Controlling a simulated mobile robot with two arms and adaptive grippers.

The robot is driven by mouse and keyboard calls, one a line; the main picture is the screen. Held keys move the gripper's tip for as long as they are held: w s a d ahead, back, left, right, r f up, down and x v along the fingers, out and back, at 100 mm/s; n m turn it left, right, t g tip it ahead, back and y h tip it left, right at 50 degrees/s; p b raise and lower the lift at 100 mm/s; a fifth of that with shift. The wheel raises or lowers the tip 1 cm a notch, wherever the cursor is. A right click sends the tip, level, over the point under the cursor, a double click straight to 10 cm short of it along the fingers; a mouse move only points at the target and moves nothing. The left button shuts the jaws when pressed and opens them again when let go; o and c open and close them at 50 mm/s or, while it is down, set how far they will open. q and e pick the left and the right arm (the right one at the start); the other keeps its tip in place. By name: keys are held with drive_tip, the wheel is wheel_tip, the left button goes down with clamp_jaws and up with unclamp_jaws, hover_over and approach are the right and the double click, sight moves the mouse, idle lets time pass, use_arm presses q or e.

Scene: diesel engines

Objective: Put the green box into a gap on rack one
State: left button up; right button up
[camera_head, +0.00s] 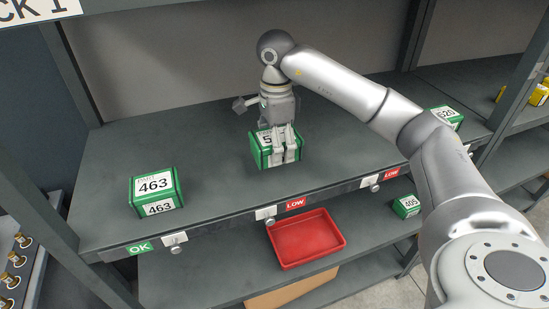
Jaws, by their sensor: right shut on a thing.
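My right gripper (285,144) is shut on a green box (261,155) with a white label. The label shows a 5, and the fingers cover the rest. The box is at the shelf surface in the middle of the upper shelf (110,215); I cannot tell whether it rests on it. A green box marked 463 (155,191) stands to its left. Another green box marked 520 (447,117) stands at the right, partly behind my arm. A sign reading "CK 1" (35,10) hangs at the top left. My left gripper is not in view.
A red tray (335,243) sits on the lower shelf, with a green box marked 405 (407,206) to its right. The shelf edge carries an OK tag (139,248) and red LOW tags (296,204). Shelf on both sides of the held box is bare.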

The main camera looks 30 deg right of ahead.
sight(275, 171)
drive_tip(key=f, duration=0.1)
drive_tip(key=f+p, duration=0.1)
drive_tip(key=f, duration=0.2)
drive_tip(key=shift+w+f+p, duration=0.35)
drive_tip(key=shift+p, duration=0.05)
drive_tip(key=shift+s+f, duration=0.1)
drive_tip(key=shift+f, duration=0.3)
drive_tip(key=shift+f, duration=0.2)
drive_tip(key=o, duration=1.4)
drive_tip(key=shift+r, duration=0.1)
